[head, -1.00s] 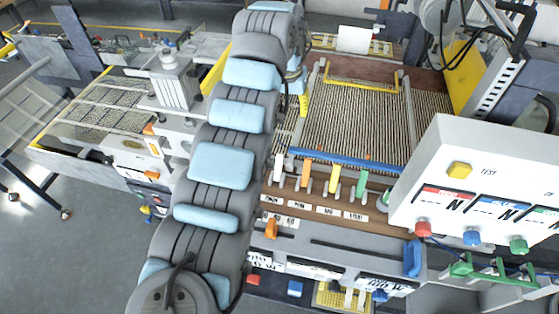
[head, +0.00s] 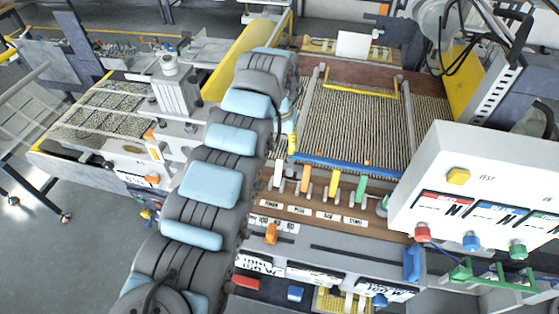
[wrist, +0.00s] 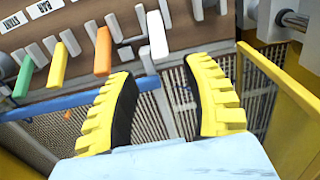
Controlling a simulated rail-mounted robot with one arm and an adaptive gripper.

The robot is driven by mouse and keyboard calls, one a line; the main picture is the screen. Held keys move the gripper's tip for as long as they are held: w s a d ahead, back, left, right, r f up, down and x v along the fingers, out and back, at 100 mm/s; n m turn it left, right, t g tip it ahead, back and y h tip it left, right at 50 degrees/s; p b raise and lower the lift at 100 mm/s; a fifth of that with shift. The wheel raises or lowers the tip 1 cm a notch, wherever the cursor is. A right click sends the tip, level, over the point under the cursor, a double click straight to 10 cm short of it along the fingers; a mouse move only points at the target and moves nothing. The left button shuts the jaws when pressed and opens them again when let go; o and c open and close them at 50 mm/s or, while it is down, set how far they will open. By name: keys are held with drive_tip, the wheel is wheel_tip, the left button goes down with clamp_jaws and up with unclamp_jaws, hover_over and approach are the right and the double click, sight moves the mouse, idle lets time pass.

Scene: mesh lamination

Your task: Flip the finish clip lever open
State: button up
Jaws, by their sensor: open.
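A row of levers stands on the brown panel: white (head: 278,174), orange (head: 305,178), yellow (head: 333,183) and green (head: 360,188). I cannot read which one is the finish clip lever. In the wrist view the white lever (wrist: 157,36) lies just beyond the fingertips, roughly between them, with the orange lever (wrist: 103,50) to its left. My gripper (wrist: 163,68) is open and empty, its yellow fingers with black pads apart. In the head view only a bit of a yellow finger (head: 291,143) shows beside my arm, just above the white lever.
A blue bar (head: 345,165) runs behind the levers, along the edge of the mesh bed (head: 350,115). A white control box (head: 480,190) with coloured buttons stands at the right. In the wrist view a yellow frame (wrist: 275,80) stands close on the right.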

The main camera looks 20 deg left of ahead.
sight(280, 161)
wheel_tip(280, 161, down, 7)
drive_tip(key=shift+f+p, duration=0.2)
drive_tip(key=shift+p, duration=0.15)
clamp_jaws()
